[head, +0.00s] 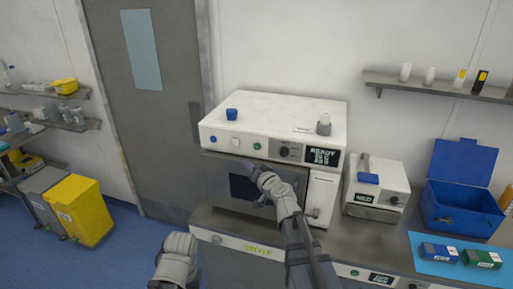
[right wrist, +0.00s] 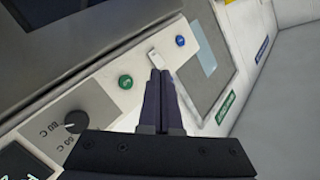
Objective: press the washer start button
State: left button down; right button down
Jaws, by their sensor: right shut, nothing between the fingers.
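A white machine (head: 270,108) stands on the counter, with a dark door on its front. Its front strip has a green button (head: 257,146), a white switch (head: 236,143), a blue button (head: 213,139), a knob (head: 284,151) and a lit display (head: 321,157). My right gripper (head: 257,170) is in front of the door, just below the strip, shut and empty.
A smaller white device (head: 377,186) and an open blue box (head: 460,208) stand to the right on the counter. A blue mat (head: 425,258) holds a blue and a green box. A blue cap (head: 231,114) and a small grey-white item (head: 324,124) sit on the machine's top.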

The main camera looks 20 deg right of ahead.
jog(key=w+d, duration=0.5)
jog(key=w, duration=0.2)
jog(key=shift+w, duration=0.15)
jog(key=shift+w, duration=0.1)
dwell(2.0)
jog(key=shift+w+d, duration=0.2)
jog(key=shift+w, duration=0.05)
jog(key=shift+w+d, duration=0.2)
jog(key=shift+w, duration=0.15)
dwell(0.8)
jog(key=shift+s, duration=0.1)
jog(key=shift+s+a, duration=0.45)
jog(key=shift+s, duration=0.15)
dwell(0.4)
jog(key=s+a, duration=0.2)
jog(key=s, duration=0.2)
jog(key=shift+s+a, duration=0.1)
jog(key=shift+a, duration=0.3)
